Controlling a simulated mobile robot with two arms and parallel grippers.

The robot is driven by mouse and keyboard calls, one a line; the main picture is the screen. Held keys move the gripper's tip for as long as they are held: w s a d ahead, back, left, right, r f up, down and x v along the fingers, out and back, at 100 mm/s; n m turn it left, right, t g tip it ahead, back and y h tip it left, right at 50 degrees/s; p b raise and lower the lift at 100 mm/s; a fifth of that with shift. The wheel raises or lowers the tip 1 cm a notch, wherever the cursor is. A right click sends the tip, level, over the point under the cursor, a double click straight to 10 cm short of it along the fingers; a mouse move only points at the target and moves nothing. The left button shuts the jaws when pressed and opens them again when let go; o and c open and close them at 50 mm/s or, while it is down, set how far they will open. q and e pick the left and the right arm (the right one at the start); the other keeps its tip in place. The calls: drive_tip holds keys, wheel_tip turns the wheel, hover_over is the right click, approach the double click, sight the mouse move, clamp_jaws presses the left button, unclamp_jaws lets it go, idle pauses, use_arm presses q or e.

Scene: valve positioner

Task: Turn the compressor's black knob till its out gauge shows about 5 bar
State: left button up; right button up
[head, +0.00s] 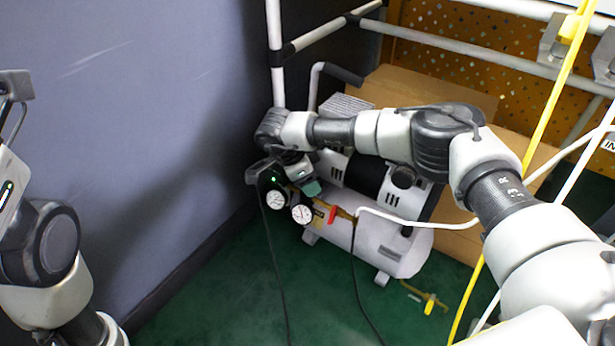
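The compressor (382,240) stands on the green floor, with a white tank and a black-and-white motor. Two round white gauges, a left one (275,199) and a right one (301,214), face me on its front left; their needles are too small to read. My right gripper (311,188) points down just above the gauges, at the regulator area. It covers the place around the black knob, which I cannot make out. Whether its fingers are closed on the knob is not clear. My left gripper (12,110) is at the left edge, partly cut off, away from the compressor.
A red lever (332,214) on a brass fitting sits right of the gauges. Cardboard boxes (430,88) stand behind. A grey wall (130,120) is close on the left. Black cables, a white hose and a yellow hose (548,105) run nearby. Open floor (225,295) lies in front.

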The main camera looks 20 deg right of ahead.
drive_tip(key=shift+w+r, duration=0.1)
drive_tip(key=shift+a+r+p, duration=0.1)
drive_tip(key=shift+r+p, duration=0.3)
drive_tip(key=shift+p, duration=0.1)
drive_tip(key=p+v, duration=0.5)
drive_tip(key=v, duration=0.2)
drive_tip(key=shift+a+f, duration=0.1)
drive_tip(key=shift+a, duration=0.05)
